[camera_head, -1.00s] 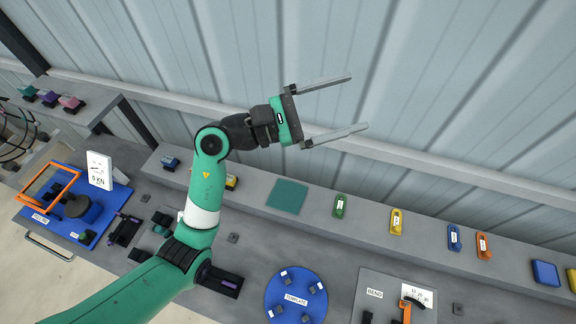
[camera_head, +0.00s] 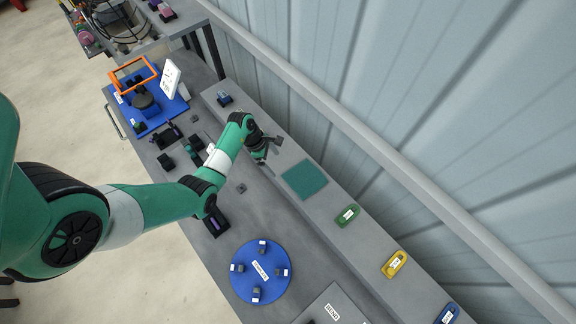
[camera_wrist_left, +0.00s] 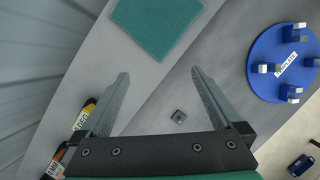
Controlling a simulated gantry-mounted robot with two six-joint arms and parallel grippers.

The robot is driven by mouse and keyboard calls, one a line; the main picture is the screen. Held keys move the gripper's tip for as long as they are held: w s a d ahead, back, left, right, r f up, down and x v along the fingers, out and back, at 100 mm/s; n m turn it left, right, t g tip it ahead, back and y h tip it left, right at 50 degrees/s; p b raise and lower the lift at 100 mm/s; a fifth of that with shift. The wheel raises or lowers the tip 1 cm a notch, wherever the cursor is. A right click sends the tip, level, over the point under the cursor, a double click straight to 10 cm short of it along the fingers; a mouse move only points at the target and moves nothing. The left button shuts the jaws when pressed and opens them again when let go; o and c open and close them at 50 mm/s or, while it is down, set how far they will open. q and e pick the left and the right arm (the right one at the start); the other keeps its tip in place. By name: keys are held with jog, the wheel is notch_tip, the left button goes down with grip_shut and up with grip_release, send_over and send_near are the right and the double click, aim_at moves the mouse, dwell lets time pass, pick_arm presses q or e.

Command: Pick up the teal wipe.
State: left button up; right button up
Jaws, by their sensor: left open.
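The teal wipe (camera_head: 304,179) is a flat square lying on the grey raised ledge along the wall. In the left wrist view the wipe (camera_wrist_left: 157,25) shows at the top, just beyond my fingertips, its far edge cut off by the frame. My left gripper (camera_head: 268,154) is over the ledge, to the upper left of the wipe in the head view, apart from it. In the left wrist view its two fingers (camera_wrist_left: 159,75) are spread wide with nothing between them. My right gripper is not in view.
Green (camera_head: 347,215), yellow (camera_head: 395,264) and blue (camera_head: 447,314) labelled items lie along the ledge beyond the wipe. A blue round template plate (camera_head: 270,290) with small blocks sits on the lower bench. A yellow-and-black item (camera_wrist_left: 83,116) lies beside my left finger.

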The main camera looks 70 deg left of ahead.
pick_arm(q)
jog(key=b+x, duration=0.9)
jog(key=shift+w+d+f, duration=0.1)
jog(key=shift+w+f, duration=0.15)
jog(key=shift+f, duration=0.1)
jog(key=shift+f+b, duration=0.2)
jog(key=shift+b, duration=0.15)
grip_shut()
dwell(0.6)
notch_tip(320, 180, up, 12)
jog(key=p, duration=1.3)
notch_tip(320, 180, up, 9)
jog(key=p, duration=0.2)
send_over(286, 176)
jog(key=s, duration=0.1)
jog(key=shift+a, duration=0.2)
